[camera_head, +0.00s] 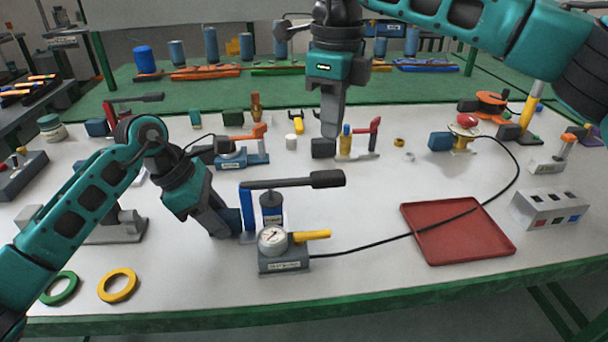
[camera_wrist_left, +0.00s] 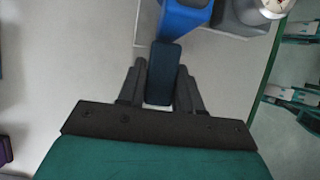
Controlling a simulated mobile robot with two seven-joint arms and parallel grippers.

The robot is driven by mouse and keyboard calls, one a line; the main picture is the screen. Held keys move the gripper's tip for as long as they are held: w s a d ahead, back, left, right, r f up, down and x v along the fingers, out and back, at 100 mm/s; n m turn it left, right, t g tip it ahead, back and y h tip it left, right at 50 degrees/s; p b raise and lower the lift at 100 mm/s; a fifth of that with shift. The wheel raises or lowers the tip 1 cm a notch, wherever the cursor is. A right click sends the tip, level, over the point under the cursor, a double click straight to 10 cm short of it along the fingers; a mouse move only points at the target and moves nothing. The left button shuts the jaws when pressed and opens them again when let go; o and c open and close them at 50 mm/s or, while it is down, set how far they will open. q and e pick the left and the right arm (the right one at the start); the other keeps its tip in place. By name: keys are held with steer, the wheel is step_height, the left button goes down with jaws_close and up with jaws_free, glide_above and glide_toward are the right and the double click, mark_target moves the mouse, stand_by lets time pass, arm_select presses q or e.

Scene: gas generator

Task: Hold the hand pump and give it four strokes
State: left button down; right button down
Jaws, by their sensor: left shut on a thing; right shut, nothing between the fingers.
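The hand pump (camera_head: 284,262) stands near the front of the table, with a blue post (camera_head: 247,210), a round gauge (camera_head: 272,239) and a yellow part. Its black lever (camera_head: 290,183) lies nearly level, with the thick grip end (camera_head: 328,179) to the right. My left gripper (camera_head: 229,222) is at the pump's left side, shut on a dark blue block beside the post. The wrist view shows the fingers (camera_wrist_left: 161,80) on both sides of this block (camera_wrist_left: 163,70). My right gripper (camera_head: 329,135) points down, shut and empty, apart from the lever and farther back than its grip.
A black hose runs from the pump across a red tray (camera_head: 458,232) to a device (camera_head: 462,140) at the back right. A blue-based valve (camera_head: 242,157) and a red-handled valve (camera_head: 358,150) stand behind. Yellow (camera_head: 118,285) and green rings lie front left.

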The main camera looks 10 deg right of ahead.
mark_target(330, 174)
steer(key=shift+d+f, duration=0.1)
steer(key=shift+f, duration=3.2)
steer(key=shift+f, duration=2.1)
steer(key=shift+r, duration=2.1)
steer(key=shift+f, duration=0.1)
